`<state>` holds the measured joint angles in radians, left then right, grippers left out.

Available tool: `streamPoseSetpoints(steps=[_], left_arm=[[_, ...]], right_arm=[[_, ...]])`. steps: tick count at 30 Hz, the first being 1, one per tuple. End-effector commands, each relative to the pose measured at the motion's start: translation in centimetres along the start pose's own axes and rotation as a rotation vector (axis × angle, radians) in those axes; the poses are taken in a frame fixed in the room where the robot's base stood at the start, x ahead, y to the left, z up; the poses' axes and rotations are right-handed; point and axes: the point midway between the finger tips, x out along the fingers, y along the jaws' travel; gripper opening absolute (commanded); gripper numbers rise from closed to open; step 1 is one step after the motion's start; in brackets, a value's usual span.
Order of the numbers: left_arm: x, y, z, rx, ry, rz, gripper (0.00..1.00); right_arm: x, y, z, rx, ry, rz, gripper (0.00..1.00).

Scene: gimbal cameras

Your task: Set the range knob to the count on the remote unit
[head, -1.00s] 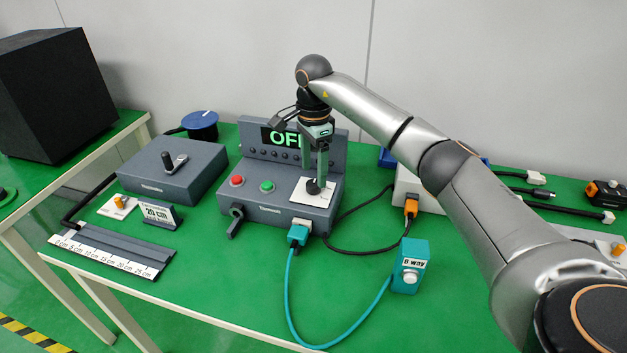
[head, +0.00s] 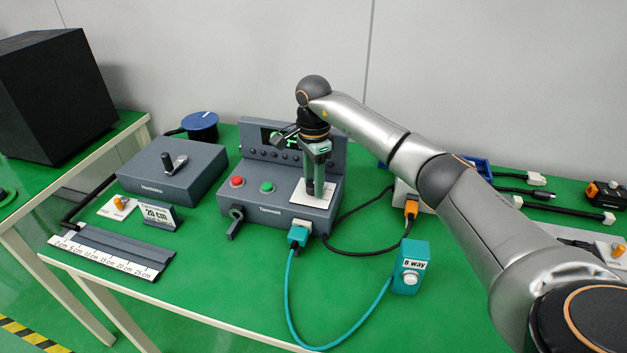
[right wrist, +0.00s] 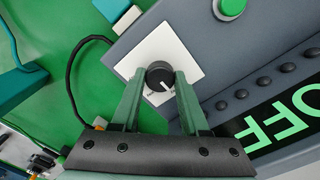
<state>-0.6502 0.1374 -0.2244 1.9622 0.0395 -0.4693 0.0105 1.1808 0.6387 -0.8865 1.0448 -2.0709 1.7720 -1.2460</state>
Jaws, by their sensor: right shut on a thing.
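The range knob (right wrist: 160,77) is black with a white pointer line, on a white plate (right wrist: 147,50) on the sloped top of the grey control unit (head: 260,203). My right gripper (right wrist: 158,82) points down over the plate and is shut on the knob, one finger on each side. In the head view the gripper (head: 318,190) hides the knob. The teal remote unit (head: 410,267) reads "6 way" and has a white button; it stands on the table front right, joined by a teal cable. The unit's display (right wrist: 283,122) reads "OFF". My left gripper is not in view.
A red button (head: 237,182) and a green button (head: 267,187) sit left of the plate. A crank handle (head: 235,222) is on the unit's front. A grey box with a lever (head: 173,172), a "20 cm" sign (head: 158,215) and a ruler rail (head: 110,257) stand left. Black cables lie right.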

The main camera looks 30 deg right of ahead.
Motion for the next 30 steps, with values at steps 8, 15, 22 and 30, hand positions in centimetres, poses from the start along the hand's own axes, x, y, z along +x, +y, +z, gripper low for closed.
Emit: streamPoseSetpoints(steps=[8, 15, 22, 30], left_arm=[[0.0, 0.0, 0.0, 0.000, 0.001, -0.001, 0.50], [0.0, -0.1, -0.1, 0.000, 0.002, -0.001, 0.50], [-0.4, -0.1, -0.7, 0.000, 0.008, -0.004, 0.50], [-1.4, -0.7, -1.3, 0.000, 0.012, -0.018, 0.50]], right_arm=[[0.0, 0.0, 0.0, 0.000, 0.000, 0.001, 0.00], [0.0, 0.0, 0.0, 0.004, 0.000, 0.002, 0.00], [-0.2, 0.0, 0.0, 0.063, 0.000, 0.002, 0.00], [-0.3, 0.0, 0.0, 0.253, 0.000, 0.003, 0.00]])
